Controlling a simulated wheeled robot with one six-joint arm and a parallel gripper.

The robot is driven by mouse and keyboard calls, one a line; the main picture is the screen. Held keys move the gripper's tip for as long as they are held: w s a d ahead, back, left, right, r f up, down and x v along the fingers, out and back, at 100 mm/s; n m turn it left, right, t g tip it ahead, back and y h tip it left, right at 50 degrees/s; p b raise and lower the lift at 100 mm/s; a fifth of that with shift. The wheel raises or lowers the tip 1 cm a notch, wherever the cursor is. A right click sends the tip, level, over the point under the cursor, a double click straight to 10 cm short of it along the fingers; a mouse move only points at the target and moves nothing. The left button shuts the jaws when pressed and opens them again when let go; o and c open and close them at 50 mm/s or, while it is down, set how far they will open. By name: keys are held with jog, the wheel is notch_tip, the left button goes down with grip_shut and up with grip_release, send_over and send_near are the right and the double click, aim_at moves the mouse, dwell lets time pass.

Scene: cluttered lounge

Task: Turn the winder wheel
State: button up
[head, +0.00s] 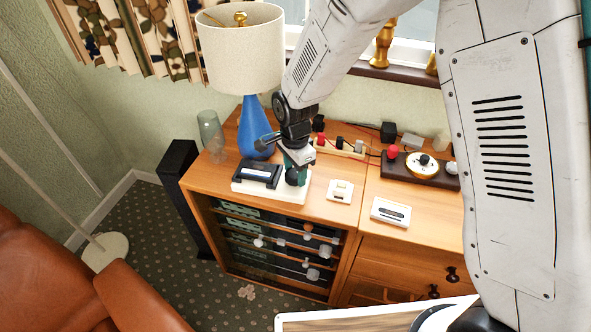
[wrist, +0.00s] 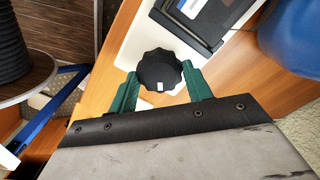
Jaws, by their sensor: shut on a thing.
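The winder wheel is a black scalloped knob with a small white mark (wrist: 161,69). It sits at the edge of a white base (wrist: 135,38) that also carries a black cassette-like unit (wrist: 210,18). In the head view the wheel (head: 293,178) is at the base's right side, on the wooden cabinet (head: 330,208). My gripper (wrist: 160,76) has green fingers on both sides of the wheel, shut on it. In the head view my gripper (head: 296,166) reaches down over the base, partly hiding the wheel.
A blue lamp (head: 256,125) stands close behind the base, with a clear glass (head: 210,135) to its left. A power strip (head: 340,147), a white switch plate (head: 340,191), a cassette (head: 391,212) and a dark dial panel (head: 400,170) lie to the right.

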aim_at(295, 173)
jog(key=o, duration=1)
jog(key=shift+c, duration=0.2)
jog(key=shift+r, duration=3.9)
